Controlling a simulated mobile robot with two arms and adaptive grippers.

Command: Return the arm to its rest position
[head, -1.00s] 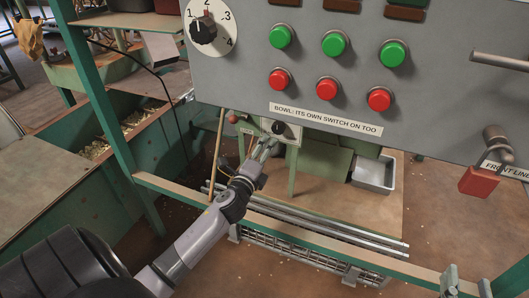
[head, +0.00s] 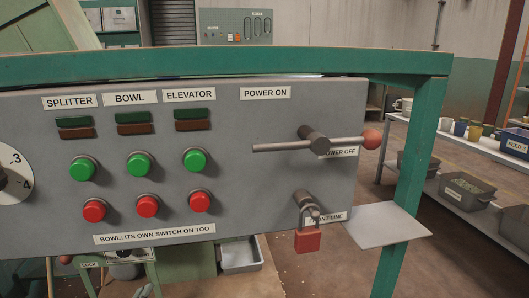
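A small grey piece (head: 145,290) shows at the bottom edge of the head view, below a small box with a dark knob (head: 123,253). It may be the tip of my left gripper; too little shows to tell if it is open or holds anything. No other part of my arms shows clearly, and my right gripper is out of view. The grey control panel (head: 330,215) fills the middle, with green buttons (head: 139,165) above red buttons (head: 147,206).
A lever (head: 310,144) with a red ball end and a red padlock (head: 307,240) stick out from the panel's right part. A green post (head: 412,165) and a small grey shelf (head: 375,225) stand beside it. Shelving with bins (head: 467,195) is at the right.

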